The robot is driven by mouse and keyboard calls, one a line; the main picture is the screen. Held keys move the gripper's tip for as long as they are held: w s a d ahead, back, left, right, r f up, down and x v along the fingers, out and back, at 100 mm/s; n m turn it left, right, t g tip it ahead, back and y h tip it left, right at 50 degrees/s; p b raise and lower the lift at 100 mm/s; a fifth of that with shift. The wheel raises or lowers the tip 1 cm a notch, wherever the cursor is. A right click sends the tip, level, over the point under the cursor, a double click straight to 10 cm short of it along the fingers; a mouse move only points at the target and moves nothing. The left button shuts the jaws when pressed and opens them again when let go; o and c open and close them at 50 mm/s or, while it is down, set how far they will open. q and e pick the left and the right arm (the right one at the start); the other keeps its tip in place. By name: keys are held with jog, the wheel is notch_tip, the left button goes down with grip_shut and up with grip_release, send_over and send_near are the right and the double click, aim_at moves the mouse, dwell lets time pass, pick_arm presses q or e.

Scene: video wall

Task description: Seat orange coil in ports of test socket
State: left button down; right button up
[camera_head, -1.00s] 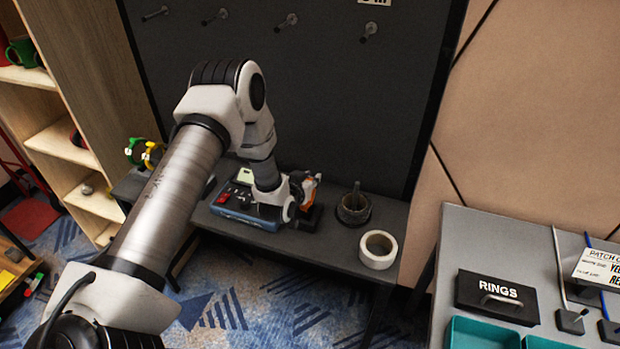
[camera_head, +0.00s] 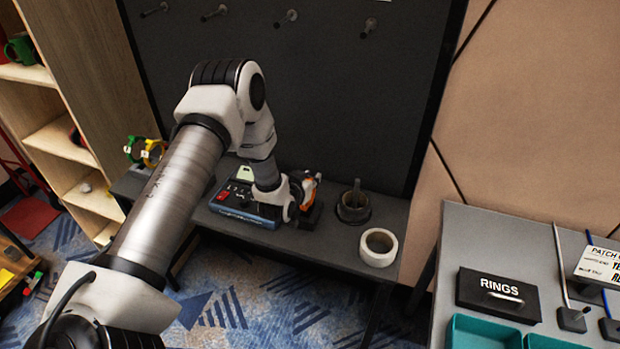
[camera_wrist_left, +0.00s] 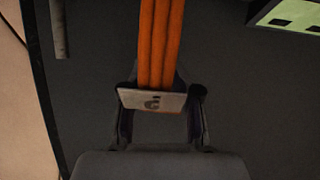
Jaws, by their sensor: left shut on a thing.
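The orange coil (camera_wrist_left: 160,45) shows in the left wrist view as several parallel orange strands running up out of the picture. A pale tag (camera_wrist_left: 152,101) with a dark mark lies across them. My left gripper (camera_wrist_left: 160,118) is shut on the coil, with a finger on each side of the tag. In the head view my left gripper (camera_head: 290,198) is low over the dark bench, at the right end of a blue device with red and black controls (camera_head: 236,205). I cannot tell whether this is the test socket, and its ports are not clear. My right gripper is not in view.
A pale tape roll (camera_head: 378,248) and a dark ring on a post (camera_head: 354,205) stand on the bench right of the gripper. Green and yellow rings (camera_head: 148,152) are at left. A pale green slotted piece (camera_wrist_left: 288,14) shows at upper right in the wrist view.

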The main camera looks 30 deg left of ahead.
pick_arm(q)
jog(key=c, duration=0.7)
grip_release()
jog(key=shift+c, duration=0.2)
jog(key=v, duration=1.2)
jog(key=shift+r, duration=0.1)
